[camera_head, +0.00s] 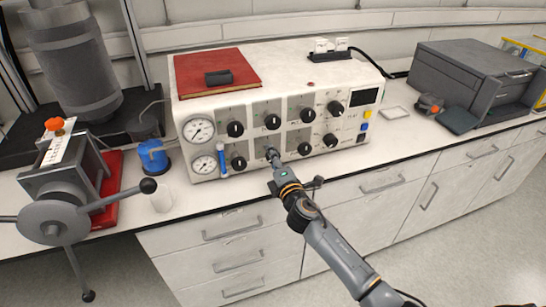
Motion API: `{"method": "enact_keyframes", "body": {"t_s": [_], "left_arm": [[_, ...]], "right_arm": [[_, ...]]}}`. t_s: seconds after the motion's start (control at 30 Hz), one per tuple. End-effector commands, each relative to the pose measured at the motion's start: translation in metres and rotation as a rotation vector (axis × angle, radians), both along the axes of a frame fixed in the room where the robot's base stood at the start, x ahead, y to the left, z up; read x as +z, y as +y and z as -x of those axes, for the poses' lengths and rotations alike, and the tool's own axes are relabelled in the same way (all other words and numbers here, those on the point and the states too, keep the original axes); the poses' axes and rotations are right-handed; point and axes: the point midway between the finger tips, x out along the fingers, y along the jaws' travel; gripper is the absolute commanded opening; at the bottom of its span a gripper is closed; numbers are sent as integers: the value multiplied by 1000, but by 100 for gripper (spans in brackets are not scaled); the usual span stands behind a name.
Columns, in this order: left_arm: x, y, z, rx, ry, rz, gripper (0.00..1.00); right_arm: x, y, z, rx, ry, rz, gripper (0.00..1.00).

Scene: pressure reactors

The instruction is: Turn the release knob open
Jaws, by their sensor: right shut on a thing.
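The white control unit (290,95) stands on the counter, with two rows of black knobs on its front. The labels are too small to read, so the picture alone does not tell which is the release knob. My right gripper (272,155) is at the second knob from the left in the lower row and is shut on it. The fingers hide most of this knob, and its turn angle cannot be told. Lower-row knobs show on either side, at the left (239,163) and at the right (304,149). My left gripper is not in view.
Two gauges (199,129) and a blue cylinder (222,160) sit left of the knobs. A red book (217,73) lies on top of the unit. A grey device with a handwheel (54,222) stands left. A dark grey box (478,75) stands right. The counter front is mostly clear.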

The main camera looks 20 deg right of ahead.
Motion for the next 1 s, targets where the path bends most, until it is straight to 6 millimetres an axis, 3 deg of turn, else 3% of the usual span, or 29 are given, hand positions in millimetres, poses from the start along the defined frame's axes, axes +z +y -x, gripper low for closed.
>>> {"method": "enact_keyframes", "body": {"t_s": [0.33,0.83,0.87,0.97,1.0], "left_arm": [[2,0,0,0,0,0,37],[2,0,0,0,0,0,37],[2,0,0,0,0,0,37],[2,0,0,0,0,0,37],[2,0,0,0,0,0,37]], "right_arm": [[-1,0,0,1,-3,125,9],[-1,0,0,0,-3,143,9],[-1,0,0,1,-4,143,42],[-1,0,0,1,-4,143,62],[-1,0,0,1,-4,142,64]]}}
